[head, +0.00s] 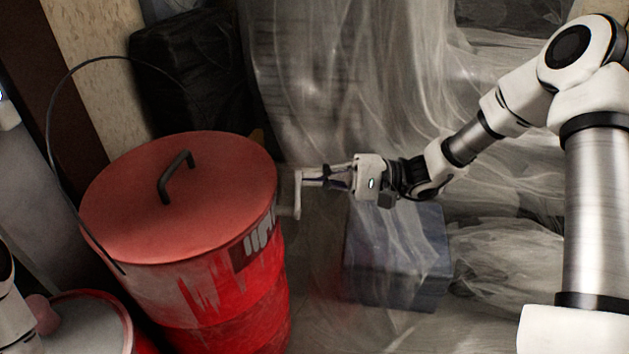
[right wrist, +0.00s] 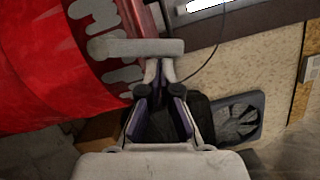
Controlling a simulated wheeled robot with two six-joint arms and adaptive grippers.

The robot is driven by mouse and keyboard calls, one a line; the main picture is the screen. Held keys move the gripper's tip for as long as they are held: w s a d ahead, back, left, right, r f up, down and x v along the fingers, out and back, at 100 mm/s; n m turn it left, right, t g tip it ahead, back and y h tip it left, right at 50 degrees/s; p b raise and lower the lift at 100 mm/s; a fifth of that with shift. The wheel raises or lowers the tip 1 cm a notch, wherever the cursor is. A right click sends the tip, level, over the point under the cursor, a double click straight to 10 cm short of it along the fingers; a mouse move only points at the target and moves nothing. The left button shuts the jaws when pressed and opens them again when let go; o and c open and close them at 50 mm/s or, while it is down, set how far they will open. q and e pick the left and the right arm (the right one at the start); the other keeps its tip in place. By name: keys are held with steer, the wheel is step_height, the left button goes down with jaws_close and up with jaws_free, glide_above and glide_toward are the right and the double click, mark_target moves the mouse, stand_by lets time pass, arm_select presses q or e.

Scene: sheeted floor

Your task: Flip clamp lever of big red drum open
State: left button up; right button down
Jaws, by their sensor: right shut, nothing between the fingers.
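The big red drum (head: 230,287) stands upright at left in the head view. Its red lid (head: 125,200) is on and has a dark handle (head: 176,175). A pale grey lever (head: 297,195) sticks out at the drum's right side, near the rim. My right gripper (head: 304,177) is shut and empty, with its fingertips at or very near the lever; contact is not clear. In the right wrist view the lever (right wrist: 135,48) lies across the front of the fingertips (right wrist: 159,72), with the drum (right wrist: 45,65) behind it at left.
A smaller red drum (head: 95,325) stands at the lower left. A bluish box (head: 395,255) sits under my right forearm. A thin dark wire loop (head: 50,130) runs by the big drum's left side. Plastic sheeting (head: 330,80) covers the back and the floor.

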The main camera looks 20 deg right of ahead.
steer(key=shift+s+a+r+n+g, duration=0.25)
steer(key=shift+s+n+g, duration=0.1)
steer(key=shift+n, duration=0.45)
steer(key=v, duration=1.2)
